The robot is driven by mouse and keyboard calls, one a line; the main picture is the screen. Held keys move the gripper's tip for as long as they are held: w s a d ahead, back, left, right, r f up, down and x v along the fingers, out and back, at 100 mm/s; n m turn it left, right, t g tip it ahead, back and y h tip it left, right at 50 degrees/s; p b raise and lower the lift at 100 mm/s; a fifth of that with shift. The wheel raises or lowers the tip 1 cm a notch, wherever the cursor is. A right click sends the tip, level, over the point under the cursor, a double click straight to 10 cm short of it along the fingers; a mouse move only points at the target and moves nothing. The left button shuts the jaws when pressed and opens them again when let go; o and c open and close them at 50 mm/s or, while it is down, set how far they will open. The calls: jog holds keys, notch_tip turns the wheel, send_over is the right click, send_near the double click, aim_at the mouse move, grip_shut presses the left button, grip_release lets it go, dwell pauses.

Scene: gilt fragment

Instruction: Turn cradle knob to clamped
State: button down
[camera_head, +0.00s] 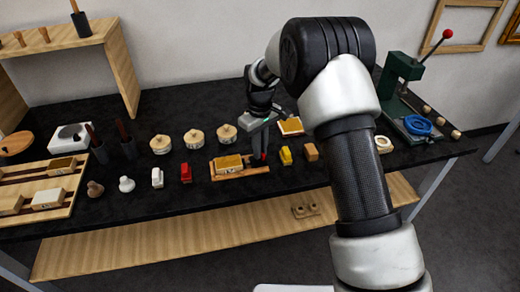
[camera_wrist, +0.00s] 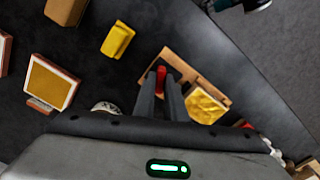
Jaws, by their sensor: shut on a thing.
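The cradle (camera_head: 228,176) is a low wooden base near the front middle of the black bench, with a gilt fragment (camera_head: 230,163) resting on it. In the wrist view the cradle (camera_wrist: 185,62) lies beyond my gripper, and the gilt fragment (camera_wrist: 205,104) shows to its right. The red knob (camera_wrist: 161,77) stands at one end of the cradle. My gripper (camera_head: 260,150) points down at the cradle's right end. In the wrist view my gripper's fingers (camera_wrist: 161,88) are shut on the red knob, which shows between their tips. The knob's setting cannot be read.
A yellow block (camera_head: 286,155) and a brown block (camera_head: 311,152) stand right of the cradle, a red one (camera_head: 186,173) left of it. Round wooden-lidded pots (camera_head: 194,138) stand behind. A green press (camera_head: 402,92) is at the right. The front bench edge is close to the cradle.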

jog(key=n, duration=0.6)
jog(key=shift+r+n+p, duration=0.1)
jog(key=shift+n+p, duration=0.2)
jog(key=n+p, duration=0.1)
jog(key=n, duration=0.4)
jog(key=shift+n, duration=0.3)
jog(key=c, duration=1.8)
grip_release()
notch_tip(320, 180, up, 17)
jog(key=shift+r+p, duration=0.2)
jog(key=shift+p, duration=0.15)
